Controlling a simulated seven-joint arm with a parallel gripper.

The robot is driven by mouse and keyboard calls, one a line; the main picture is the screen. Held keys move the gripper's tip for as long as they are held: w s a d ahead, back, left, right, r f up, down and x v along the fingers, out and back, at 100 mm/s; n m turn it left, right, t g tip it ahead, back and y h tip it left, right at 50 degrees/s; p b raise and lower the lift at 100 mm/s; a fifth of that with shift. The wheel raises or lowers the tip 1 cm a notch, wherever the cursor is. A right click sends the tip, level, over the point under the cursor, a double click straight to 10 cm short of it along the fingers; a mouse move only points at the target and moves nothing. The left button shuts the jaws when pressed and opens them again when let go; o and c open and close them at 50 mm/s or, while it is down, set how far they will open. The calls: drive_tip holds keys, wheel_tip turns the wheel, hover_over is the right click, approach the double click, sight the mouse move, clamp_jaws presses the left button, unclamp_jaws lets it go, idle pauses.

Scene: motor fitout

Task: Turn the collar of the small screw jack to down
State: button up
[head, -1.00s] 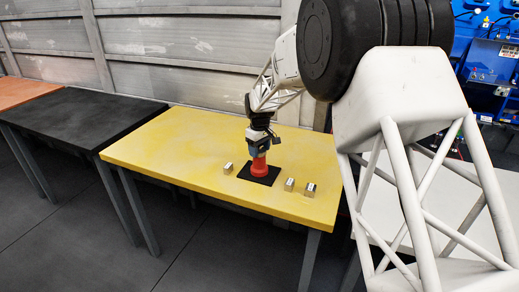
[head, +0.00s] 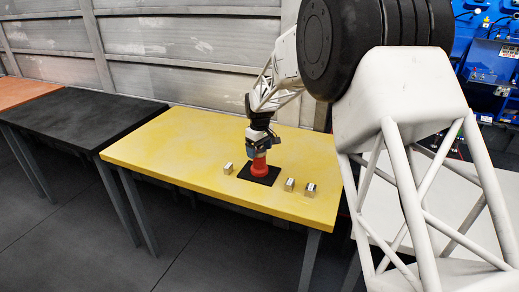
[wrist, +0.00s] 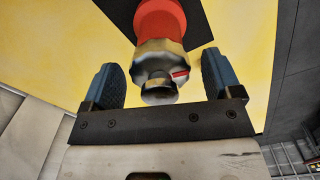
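The small screw jack has a red body (head: 260,166) and stands on a black square plate (head: 257,180) on the yellow table. In the wrist view its silver metal collar (wrist: 158,58) sits above the red body (wrist: 160,18), with a narrower round metal top nearer the camera. A red mark (wrist: 180,74) shows on the right side of the collar. My gripper (head: 259,150) points down over the jack. Its blue fingers (wrist: 160,75) stand on either side of the collar, with a visible gap on each side, so it is open. Any marking for down is not readable.
A small block (head: 227,168) stands left of the plate. Two more, a middle block (head: 289,184) and a right block (head: 310,190), stand to its right near the table's front edge. The rest of the yellow table (head: 185,140) is clear. A black table (head: 70,120) stands to the left.

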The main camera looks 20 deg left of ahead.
drive_tip(key=shift+r, duration=3.95)
drive_tip(key=shift+m, duration=0.3)
drive_tip(key=m, duration=0.3)
drive_tip(key=shift+m, duration=0.4)
drive_tip(key=m, duration=0.9)
drive_tip(key=shift+m, duration=0.3)
drive_tip(key=m, duration=0.4)
drive_tip(key=shift+f, duration=0.1)
drive_tip(key=shift+f, duration=0.1)
